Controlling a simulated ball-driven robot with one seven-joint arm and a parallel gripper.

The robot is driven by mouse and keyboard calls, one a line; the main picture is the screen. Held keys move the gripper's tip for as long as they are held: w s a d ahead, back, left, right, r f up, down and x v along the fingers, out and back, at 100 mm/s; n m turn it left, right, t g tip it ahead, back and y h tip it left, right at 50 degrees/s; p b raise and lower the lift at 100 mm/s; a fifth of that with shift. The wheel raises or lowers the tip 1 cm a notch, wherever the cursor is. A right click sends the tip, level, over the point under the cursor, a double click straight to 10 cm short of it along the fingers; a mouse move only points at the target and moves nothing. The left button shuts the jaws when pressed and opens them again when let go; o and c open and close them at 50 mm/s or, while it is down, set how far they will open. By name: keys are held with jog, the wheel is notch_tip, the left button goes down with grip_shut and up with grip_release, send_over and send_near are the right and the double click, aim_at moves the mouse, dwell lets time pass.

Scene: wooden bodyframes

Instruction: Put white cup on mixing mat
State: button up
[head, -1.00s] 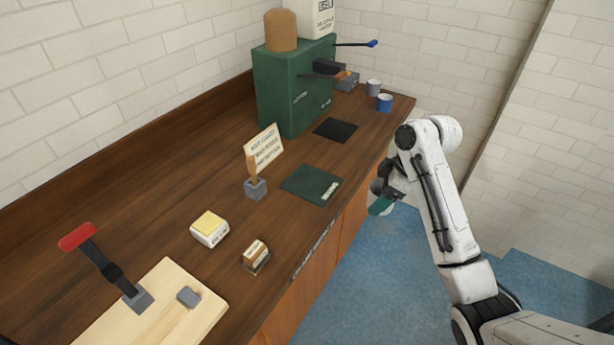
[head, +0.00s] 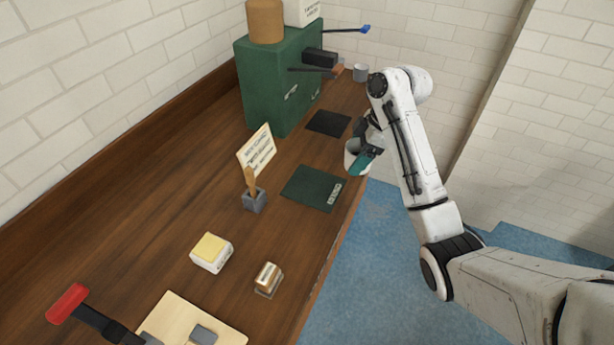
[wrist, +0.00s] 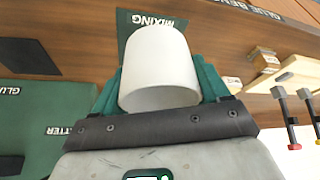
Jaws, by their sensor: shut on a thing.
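The white cup (wrist: 160,70) is held between the teal fingers of my gripper (wrist: 160,92) in the wrist view. In the head view the white cup (head: 351,153) shows partly behind my gripper (head: 366,158), at the bench's right edge. The mixing mat (head: 314,188) is a dark green mat with a pale label, lying flat on the bench to the left of and nearer than the cup. In the wrist view the mat (wrist: 124,30) shows behind the cup, its "MIXING" lettering partly covered. The cup looks apart from the mat.
A black mat (head: 328,123) lies before the green machine (head: 280,85). A grey cup (head: 360,73) stands at the back.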

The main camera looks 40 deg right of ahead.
jog(key=w+a+f+b, duration=0.1)
jog(key=w+f, duration=0.1)
jog(key=w, duration=0.1)
jog(key=w+a+f+b, duration=0.2)
jog(key=w+f, duration=0.1)
jog(key=w+a+f+b, duration=0.1)
jog(key=w+f+b, duration=0.1)
jog(key=w, duration=0.2)
jog(key=shift+a+f, duration=0.35)
jog(key=shift+w+a+f, duration=0.15)
jog(key=shift+w+f, duration=0.25)
jog(key=shift+f, duration=0.1)
jog(key=shift+w+a+f+p, duration=0.15)
jog(key=shift+f+p, duration=0.1)
jog(key=shift+f, duration=0.7)
jog(key=shift+w+d+f+p, duration=0.1)
jog(key=shift+f+p, duration=0.1)
jog(key=shift+f, duration=0.7)
jog(key=shift+f, duration=0.1)
jog(key=o, duration=1.3)
jog(key=shift+c, duration=0.2)
jog(key=v, duration=1.2)
